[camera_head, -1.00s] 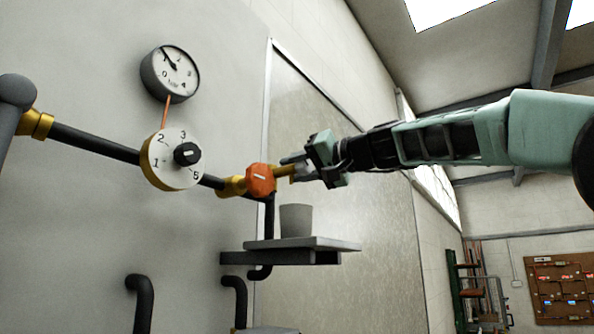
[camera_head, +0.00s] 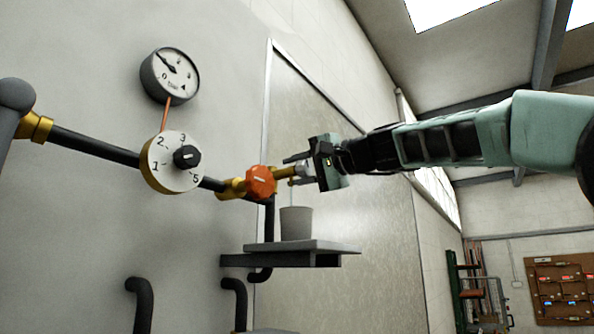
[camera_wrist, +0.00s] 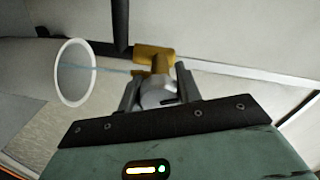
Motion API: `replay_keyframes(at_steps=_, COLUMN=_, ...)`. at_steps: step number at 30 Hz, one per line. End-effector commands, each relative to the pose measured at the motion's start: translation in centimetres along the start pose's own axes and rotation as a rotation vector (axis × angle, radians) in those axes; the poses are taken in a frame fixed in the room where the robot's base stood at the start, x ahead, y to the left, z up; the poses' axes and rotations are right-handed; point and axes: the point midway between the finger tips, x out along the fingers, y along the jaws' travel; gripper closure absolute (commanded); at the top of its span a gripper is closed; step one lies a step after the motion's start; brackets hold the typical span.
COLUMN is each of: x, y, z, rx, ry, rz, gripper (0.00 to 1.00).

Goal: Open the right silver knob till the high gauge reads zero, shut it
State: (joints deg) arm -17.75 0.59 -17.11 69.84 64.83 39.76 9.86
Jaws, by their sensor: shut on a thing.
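The silver knob (camera_wrist: 157,95) sits on the end of a brass bleed fitting (camera_wrist: 154,56), seen in the wrist view. My gripper (camera_wrist: 156,82) is shut on this knob, one finger on each side. In the head view my gripper (camera_head: 294,171) is at the right end of the pipe, just right of the orange part (camera_head: 261,181); its fingers partly hide the knob. The round gauge (camera_head: 171,75) is high on the wall, its needle pointing up and left, above the zero mark. A thin stream runs from the fitting into the grey cup (camera_head: 296,223).
The cup stands on a grey wall shelf (camera_head: 320,243) below the fitting; its pale rim (camera_wrist: 60,85) shows in the wrist view. A numbered dial (camera_head: 163,172) with a black knob is left of the orange part. Bent black pipes are below.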

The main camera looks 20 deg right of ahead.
Motion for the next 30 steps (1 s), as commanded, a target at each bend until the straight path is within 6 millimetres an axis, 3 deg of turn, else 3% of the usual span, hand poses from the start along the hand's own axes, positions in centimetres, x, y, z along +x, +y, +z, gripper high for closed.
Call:
replay_keyframes(at_steps=11, x=-0.1, y=0.0, z=-0.2, rx=0.003, ry=0.004, rz=0.000, gripper=0.89)
replay_keyframes(at_steps=12, x=-0.1, y=0.0, z=-0.2, rx=0.003, ry=0.004, rz=0.000, gripper=0.60)
replay_keyframes(at_steps=14, x=-0.1, y=0.0, z=-0.1, rx=0.003, ry=0.004, rz=0.000, gripper=0.45)
replay_keyframes(at_steps=24, x=-0.3, y=0.1, z=0.0, rx=0.003, ry=0.002, rz=0.000, gripper=0.45)
replay_keyframes(at_steps=30, x=-2.9, y=0.3, z=0.1, rx=0.003, ry=0.004, rz=-0.003, gripper=0.45)
